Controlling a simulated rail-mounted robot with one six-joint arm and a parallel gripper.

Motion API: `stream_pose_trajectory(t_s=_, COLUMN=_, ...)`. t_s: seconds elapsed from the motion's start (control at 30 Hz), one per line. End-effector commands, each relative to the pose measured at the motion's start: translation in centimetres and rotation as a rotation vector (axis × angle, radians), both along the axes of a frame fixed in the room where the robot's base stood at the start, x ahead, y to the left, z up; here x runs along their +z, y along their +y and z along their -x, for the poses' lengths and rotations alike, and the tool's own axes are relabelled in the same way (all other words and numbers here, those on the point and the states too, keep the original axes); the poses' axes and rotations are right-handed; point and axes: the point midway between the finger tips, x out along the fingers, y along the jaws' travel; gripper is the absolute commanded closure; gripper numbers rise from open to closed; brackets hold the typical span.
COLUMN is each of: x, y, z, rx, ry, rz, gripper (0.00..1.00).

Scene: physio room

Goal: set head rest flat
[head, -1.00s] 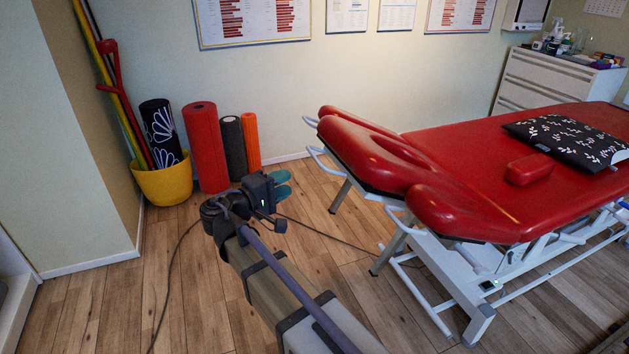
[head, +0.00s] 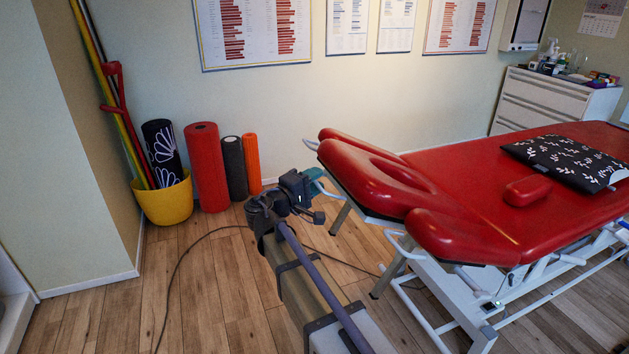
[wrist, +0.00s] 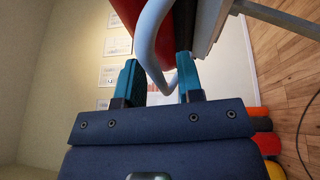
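The red padded head rest (head: 372,181), with a face opening, is at the left end of the red treatment table (head: 470,180). It appears tilted, its free end higher than the line of the table top. My gripper (head: 314,184) is beside that free end. In the wrist view my gripper (wrist: 159,82) has its two teal fingers apart. A white bent handle bar (wrist: 149,45) of the head rest passes into the gap between them, with space visible on either side. Contact with the bar cannot be made out. In the head view the gripper hides part of the bar.
A yellow bucket (head: 166,203) and a red foam roll (head: 206,168) stand along the wall at left. A black patterned pillow (head: 568,158) and a small red cushion (head: 527,190) lie on the table. A cable crosses the open floor.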

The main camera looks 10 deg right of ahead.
Motion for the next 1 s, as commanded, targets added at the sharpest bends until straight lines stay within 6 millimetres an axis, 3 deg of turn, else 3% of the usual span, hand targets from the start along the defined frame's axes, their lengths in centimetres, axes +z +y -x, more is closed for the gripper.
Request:
stream_pose_trajectory(t_s=0.1, x=0.0, y=0.0, z=0.0, rx=0.0, ry=0.0, rz=0.0, gripper=0.68)
stream_pose_trajectory(t_s=0.43, x=0.0, y=0.0, z=0.0, rx=-0.001, ry=0.0, rz=0.0, gripper=0.99)
stream_pose_trajectory(t_s=0.83, x=-0.1, y=0.0, z=0.0, rx=-0.001, ry=0.0, rz=0.0, gripper=1.0)
stream_pose_trajectory(t_s=1.0, x=-2.5, y=-0.7, z=0.1, rx=-0.021, ry=-0.003, rz=0.027, gripper=1.0)
